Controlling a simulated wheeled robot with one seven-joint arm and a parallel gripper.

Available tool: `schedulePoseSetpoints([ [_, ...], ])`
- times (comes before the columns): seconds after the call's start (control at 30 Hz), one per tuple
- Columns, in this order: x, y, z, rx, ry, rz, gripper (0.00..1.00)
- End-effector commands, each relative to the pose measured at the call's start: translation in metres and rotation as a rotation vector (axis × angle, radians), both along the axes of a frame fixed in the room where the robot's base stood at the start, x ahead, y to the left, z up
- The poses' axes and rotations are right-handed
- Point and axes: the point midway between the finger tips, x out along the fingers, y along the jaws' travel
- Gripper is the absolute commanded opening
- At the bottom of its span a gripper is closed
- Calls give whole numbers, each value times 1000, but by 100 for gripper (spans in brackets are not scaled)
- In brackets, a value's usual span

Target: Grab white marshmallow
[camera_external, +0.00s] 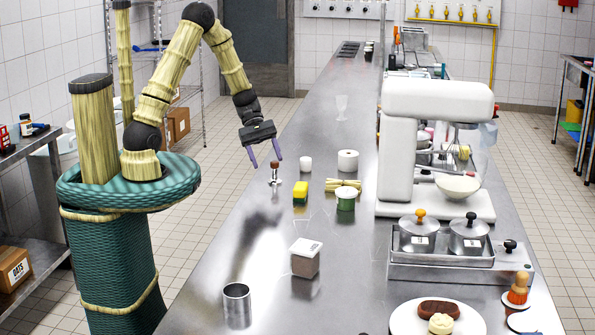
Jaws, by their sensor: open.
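A small white cylinder, which looks like the marshmallow (305,164), stands upright on the steel counter (215,265). My gripper (264,163) points down with its two purple fingers apart and nothing between them. It is to the left of the white cylinder and above the left edge of the counter, apart from the cylinder. Whether the fingers are level with the cylinder in depth I cannot tell.
A white roll (347,161) stands right of the cylinder. A white mixer (395,165) stands to the right. The counter behind the cylinder is mostly clear.

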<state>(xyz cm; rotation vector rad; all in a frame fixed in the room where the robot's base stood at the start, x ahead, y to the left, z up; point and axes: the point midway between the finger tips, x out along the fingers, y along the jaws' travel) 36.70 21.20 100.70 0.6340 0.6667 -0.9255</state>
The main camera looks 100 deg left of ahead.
Motion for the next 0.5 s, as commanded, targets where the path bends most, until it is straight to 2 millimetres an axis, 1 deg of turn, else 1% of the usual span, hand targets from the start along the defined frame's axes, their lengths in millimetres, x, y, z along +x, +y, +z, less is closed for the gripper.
schedulePoseSetpoints([
  [0.03,-3,17,-3,-46,-11,90,61],
  [0.17,-9,57,-6,-162,-59,300,61],
  [0.27,-18,92,-8,-249,-106,463,61],
  [0.3,-24,106,-8,-284,-130,530,61],
  [0.4,-39,142,-9,-367,-193,688,61],
  [0.5,-53,169,-9,-424,-245,799,61],
])
